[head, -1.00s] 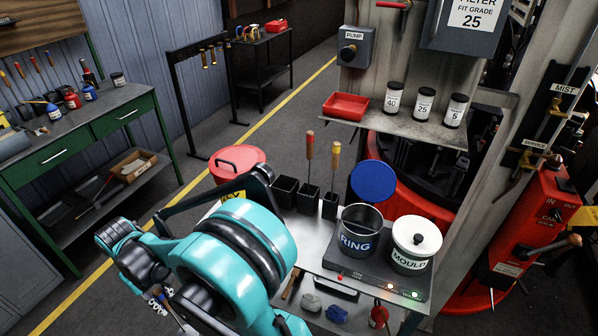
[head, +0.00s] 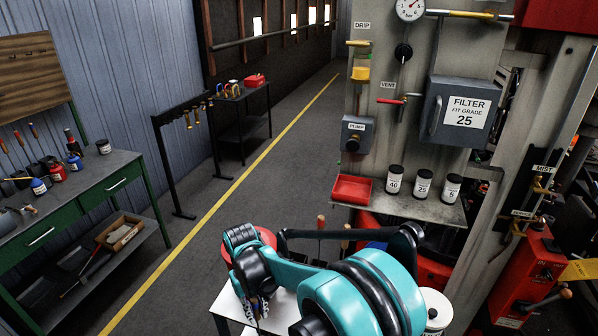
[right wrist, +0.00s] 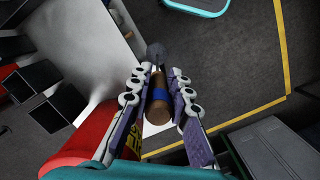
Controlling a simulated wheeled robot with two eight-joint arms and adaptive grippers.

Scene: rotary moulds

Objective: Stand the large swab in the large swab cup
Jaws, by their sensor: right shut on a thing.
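My right gripper (right wrist: 158,95) is shut on a swab (right wrist: 157,103) with a brown wooden handle, a blue band and a dark grey end. Its fingers lie on both sides of the handle. Black square cups (right wrist: 50,114) stand on the table at the left of the right wrist view; labels do not show. In the head view my right arm hides most of them. My left gripper is not in view.
A red lidded can (head: 265,240) stands behind my right arm; its red side fills the lower left of the wrist view. Two handles (head: 321,224) rise behind the arm. A white MOULD pot (head: 436,308) is at the right. Open floor lies left of the table.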

